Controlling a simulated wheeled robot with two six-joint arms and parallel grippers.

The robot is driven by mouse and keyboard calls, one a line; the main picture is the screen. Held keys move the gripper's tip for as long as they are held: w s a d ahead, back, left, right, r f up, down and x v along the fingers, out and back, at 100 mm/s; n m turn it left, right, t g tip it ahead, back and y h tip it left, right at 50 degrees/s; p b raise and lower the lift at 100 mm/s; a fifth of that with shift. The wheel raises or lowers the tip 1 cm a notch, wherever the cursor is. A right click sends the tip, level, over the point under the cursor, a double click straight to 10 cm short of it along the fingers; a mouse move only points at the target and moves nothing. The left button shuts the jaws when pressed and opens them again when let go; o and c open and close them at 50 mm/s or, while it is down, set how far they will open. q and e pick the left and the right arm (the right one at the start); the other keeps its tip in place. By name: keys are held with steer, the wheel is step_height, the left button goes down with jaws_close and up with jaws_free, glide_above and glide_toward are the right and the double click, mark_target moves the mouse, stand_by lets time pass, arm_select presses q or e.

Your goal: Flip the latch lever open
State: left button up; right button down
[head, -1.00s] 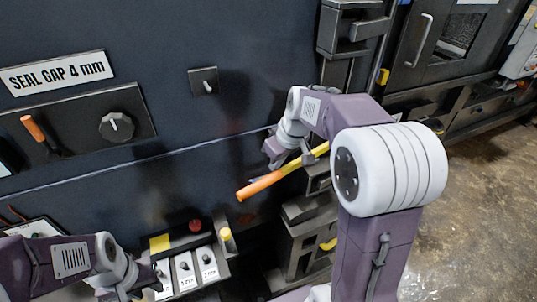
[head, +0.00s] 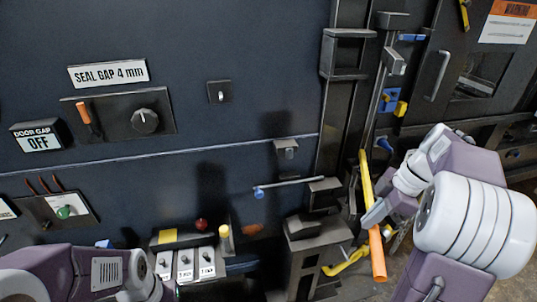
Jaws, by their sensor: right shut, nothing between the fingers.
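The latch lever appears to be the yellow bar (head: 366,183) with an orange grip (head: 377,254), at the right of the dark machine front in the head view. It now stands nearly upright, grip end down. My right gripper (head: 373,213) is shut and empty beside the lever's lower half, on its right. I cannot tell whether its fingers touch the bar. Part of my left arm shows at the bottom left, but its fingers are out of view.
A thin grey rod with a blue tip (head: 258,193) juts left from a bracket (head: 325,189). A dark block (head: 315,240) stands below it. A control box with a red button (head: 201,224) and a knob panel (head: 118,113) are to the left. A door handle (head: 437,77) is at the upper right.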

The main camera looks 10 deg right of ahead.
steer(key=d, duration=0.2)
steer(key=s+d, duration=0.1)
steer(key=d, duration=0.1)
steer(key=shift+s+d+p, duration=0.15)
steer(key=shift+s+p, duration=0.05)
steer(key=shift+p, duration=0.1)
steer(key=shift+r, duration=0.15)
